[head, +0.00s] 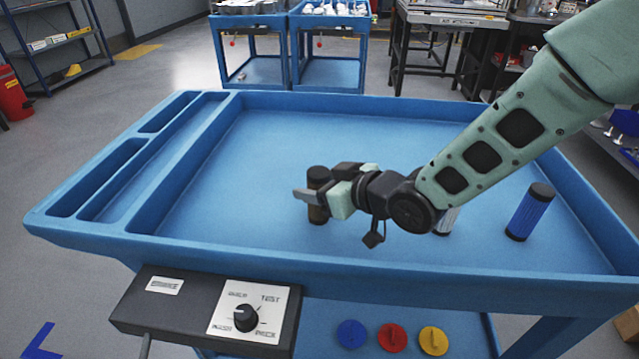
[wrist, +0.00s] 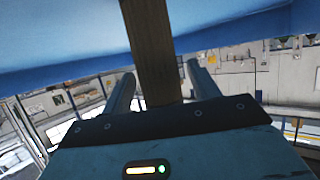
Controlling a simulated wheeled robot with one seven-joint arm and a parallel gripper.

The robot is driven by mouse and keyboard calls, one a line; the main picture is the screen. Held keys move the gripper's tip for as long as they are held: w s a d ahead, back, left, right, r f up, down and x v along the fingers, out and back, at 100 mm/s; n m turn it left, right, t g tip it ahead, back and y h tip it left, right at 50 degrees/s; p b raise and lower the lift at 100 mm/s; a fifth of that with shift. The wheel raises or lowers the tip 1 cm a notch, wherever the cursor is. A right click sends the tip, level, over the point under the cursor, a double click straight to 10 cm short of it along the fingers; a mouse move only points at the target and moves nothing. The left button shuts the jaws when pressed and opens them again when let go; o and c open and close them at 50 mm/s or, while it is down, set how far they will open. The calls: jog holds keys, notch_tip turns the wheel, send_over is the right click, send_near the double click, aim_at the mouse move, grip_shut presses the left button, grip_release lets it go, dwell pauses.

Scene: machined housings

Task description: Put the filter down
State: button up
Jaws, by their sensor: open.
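A brown filter (head: 318,212) with dark ends stands upright in the blue tray top of the cart (head: 270,150), near its middle. My gripper (head: 316,194) reaches in from the right, with its fingers around the filter. In the wrist view the brown filter (wrist: 150,45) runs between the two grey fingers of my gripper (wrist: 160,88), with a gap visible on each side. The gripper is open. Its body hides part of the filter. Whether the filter's base touches the tray floor is hard to tell.
A blue filter (head: 530,212) with black ends stands at the tray's right. A whitish one (head: 446,220) is partly hidden behind my arm. Narrow compartments (head: 110,175) line the left side. A dial box (head: 210,310) hangs on the front. The tray's left half is clear.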

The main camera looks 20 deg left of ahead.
jog(key=shift+r, duration=0.15)
jog(key=shift+d+r, duration=0.1)
jog(key=shift+d, duration=0.1)
jog(key=v, duration=1.1)
jog(key=shift+s+d, duration=0.15)
jog(key=shift+d, duration=0.05)
jog(key=shift+r, duration=0.1)
jog(key=s+d+m+h, duration=0.1)
jog(key=d+h, duration=0.1)
jog(key=d, duration=0.2)
jog(key=s+d+m+h, duration=0.1)
jog(key=s+d+h, duration=0.1)
jog(key=d+h, duration=0.1)
jog(key=s+d+m+h, duration=0.1)
jog(key=s+d+h, duration=0.1)
jog(key=d, duration=0.2)
jog(key=shift+s+d+f+g+h, duration=0.2)
jog(key=shift+d+f+g+h, duration=0.05)
jog(key=shift+d+g+h, duration=0.05)
jog(key=s+d+r+m+g+h, duration=0.1)
jog(key=s+d+m+g+h, duration=0.2)
jog(key=s+d, duration=0.7)
jog(key=s+g+h, duration=0.1)
jog(key=s, duration=0.2)
jog(key=shift+s+r, duration=0.15)
jog(key=shift+r, duration=0.1)
